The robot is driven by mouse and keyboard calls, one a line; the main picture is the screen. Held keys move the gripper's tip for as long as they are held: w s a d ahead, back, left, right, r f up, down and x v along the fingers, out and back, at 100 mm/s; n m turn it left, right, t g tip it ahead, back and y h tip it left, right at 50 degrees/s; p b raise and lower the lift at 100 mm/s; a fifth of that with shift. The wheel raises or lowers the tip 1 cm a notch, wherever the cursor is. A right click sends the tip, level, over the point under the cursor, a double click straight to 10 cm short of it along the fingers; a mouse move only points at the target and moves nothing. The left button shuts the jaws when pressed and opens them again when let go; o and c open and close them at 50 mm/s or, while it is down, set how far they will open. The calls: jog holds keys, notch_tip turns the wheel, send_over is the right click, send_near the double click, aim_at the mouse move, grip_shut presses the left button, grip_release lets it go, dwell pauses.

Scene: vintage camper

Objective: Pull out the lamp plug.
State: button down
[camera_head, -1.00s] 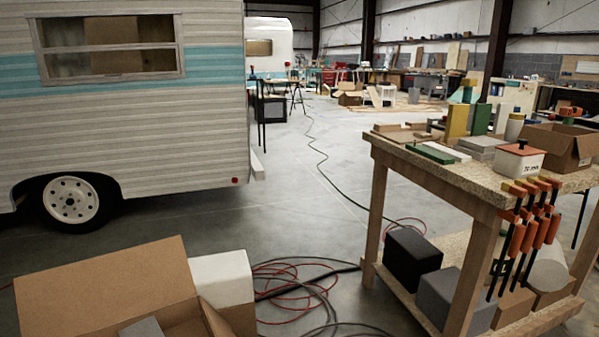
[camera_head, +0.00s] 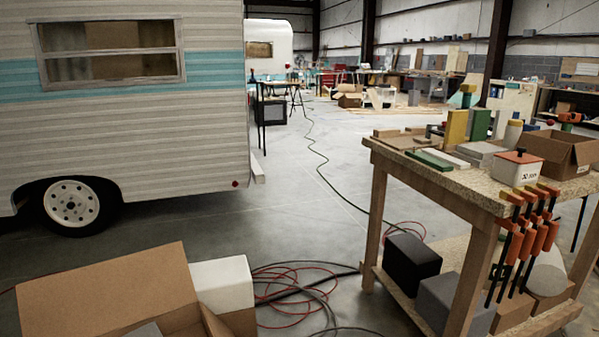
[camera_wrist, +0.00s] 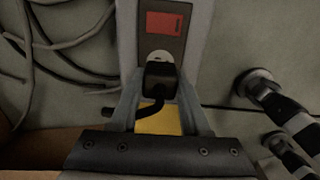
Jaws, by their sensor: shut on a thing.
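In the wrist view, a black plug (camera_wrist: 160,78) with a dark cord sits at a socket of a grey power strip (camera_wrist: 125,40), below a red switch (camera_wrist: 163,23). My gripper (camera_wrist: 159,92) reaches up from the bottom edge, with one grey finger on each side of the plug, shut on it. The cord curls down between the fingers, over a yellow patch (camera_wrist: 158,124). I cannot tell whether the prongs are still in the socket. The lamp cannot be made out, and my gripper does not show in the head view.
In the wrist view, two black cable ends (camera_wrist: 268,92) (camera_wrist: 288,150) lie to the right and loose cables (camera_wrist: 60,45) to the left. In the head view, a cardboard box (camera_head: 105,290) stands in front, and a workbench (camera_head: 470,190) with clamps stands right. Open floor lies between camper and bench.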

jog(key=shift+r+p, duration=0.85)
jog(key=shift+r, duration=0.6)
jog(key=shift+d, duration=0.1)
